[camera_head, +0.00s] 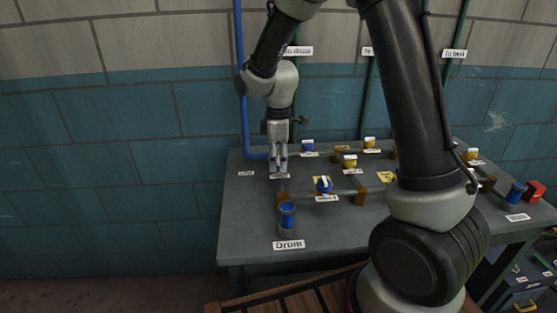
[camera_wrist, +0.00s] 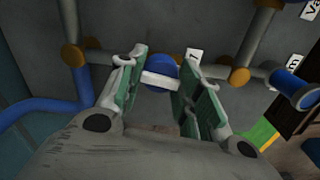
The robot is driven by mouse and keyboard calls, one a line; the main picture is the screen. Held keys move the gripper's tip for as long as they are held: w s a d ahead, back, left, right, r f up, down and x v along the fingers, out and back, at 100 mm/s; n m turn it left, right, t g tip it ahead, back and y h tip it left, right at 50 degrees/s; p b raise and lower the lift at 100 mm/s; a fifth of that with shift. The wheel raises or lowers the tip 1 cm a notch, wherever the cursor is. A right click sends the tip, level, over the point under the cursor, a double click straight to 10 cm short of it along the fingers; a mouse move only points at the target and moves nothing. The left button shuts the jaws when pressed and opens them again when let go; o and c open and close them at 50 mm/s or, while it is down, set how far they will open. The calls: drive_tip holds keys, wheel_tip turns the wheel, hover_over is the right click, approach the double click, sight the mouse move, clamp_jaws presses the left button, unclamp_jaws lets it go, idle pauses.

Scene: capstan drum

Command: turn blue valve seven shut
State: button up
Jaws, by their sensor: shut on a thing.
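A blue valve (camera_wrist: 163,69) with a white handle (camera_wrist: 158,80) sits on a grey pipe in the wrist view. My gripper (camera_wrist: 158,88) has its two green-padded fingers on either side of the white handle, shut on it. A small white label (camera_wrist: 194,57) lies beside the valve, partly covered by a finger; its number is hard to read. In the head view my gripper (camera_head: 280,168) points straight down at the left part of the bench and hides this valve.
The grey bench (camera_head: 245,225) also holds a blue-topped drum (camera_head: 288,213) at the front, another blue valve (camera_head: 323,185) to the right, and yellow valves (camera_head: 350,160) behind. A blue pipe (camera_head: 241,70) runs down the wall close to my gripper. The bench's front left is clear.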

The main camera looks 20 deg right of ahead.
drive_tip(key=m, duration=1.2)
drive_tip(key=shift+m, duration=2)
drive_tip(key=o, duration=1.1)
drive_tip(key=shift+c, duration=0.2)
